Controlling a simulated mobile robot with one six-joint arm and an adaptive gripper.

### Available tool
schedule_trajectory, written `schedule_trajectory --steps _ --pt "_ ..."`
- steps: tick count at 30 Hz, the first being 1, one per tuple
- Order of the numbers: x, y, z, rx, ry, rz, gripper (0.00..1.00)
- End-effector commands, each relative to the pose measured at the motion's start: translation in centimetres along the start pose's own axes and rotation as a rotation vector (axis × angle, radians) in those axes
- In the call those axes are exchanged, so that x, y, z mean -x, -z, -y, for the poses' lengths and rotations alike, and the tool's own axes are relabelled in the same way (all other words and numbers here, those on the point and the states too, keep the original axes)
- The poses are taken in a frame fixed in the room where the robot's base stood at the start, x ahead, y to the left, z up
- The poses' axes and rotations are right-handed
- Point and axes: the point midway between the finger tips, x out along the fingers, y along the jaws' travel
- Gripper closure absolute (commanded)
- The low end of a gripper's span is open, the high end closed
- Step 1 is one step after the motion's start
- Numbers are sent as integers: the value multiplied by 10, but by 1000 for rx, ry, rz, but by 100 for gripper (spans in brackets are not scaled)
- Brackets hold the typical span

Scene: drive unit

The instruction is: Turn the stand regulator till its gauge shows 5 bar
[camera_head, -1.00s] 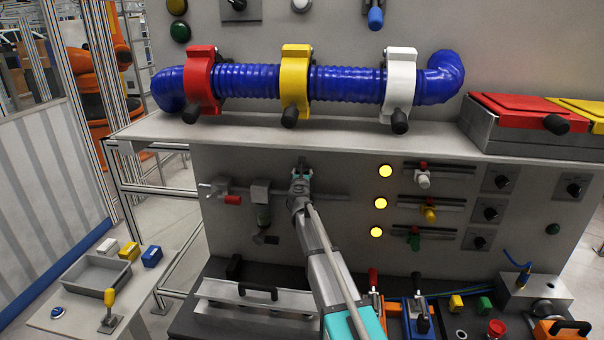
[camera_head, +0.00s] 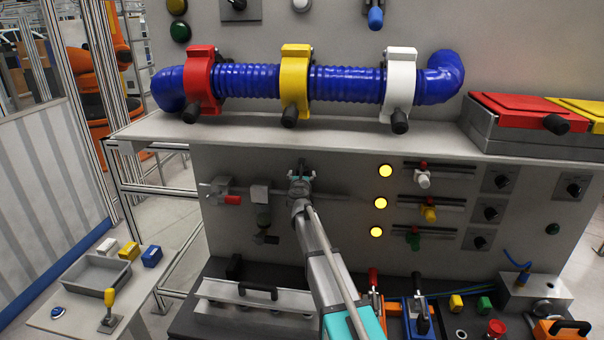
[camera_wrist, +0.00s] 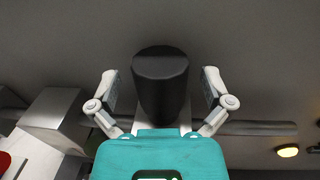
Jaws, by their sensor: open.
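A black, rounded knob (camera_wrist: 160,75), likely that of the stand regulator, stands between the two fingers of my gripper (camera_wrist: 160,84) in the wrist view. The fingers are spread, with a gap on each side of the knob. In the head view my gripper (camera_head: 301,180) is at the grey pipe on the stand's front panel, under the shelf. My own wrist and arm cover most of the regulator there. I cannot make out the gauge or its reading in either view.
Left of my gripper, a red-handled valve (camera_head: 232,199) and a grey block (camera_head: 260,194) sit on the same pipe. Several lit yellow lamps (camera_head: 380,203) and sliders are to the right. The shelf (camera_head: 330,130) with the blue hose (camera_head: 245,82) overhangs above.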

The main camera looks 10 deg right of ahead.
Motion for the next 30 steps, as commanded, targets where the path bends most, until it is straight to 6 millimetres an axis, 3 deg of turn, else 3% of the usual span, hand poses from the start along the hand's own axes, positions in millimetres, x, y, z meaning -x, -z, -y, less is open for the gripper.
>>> schedule_trajectory --steps 18,30 --pt "92 0 0 0 -1 0 0" --pt "109 0 -1 0 0 -1 0"
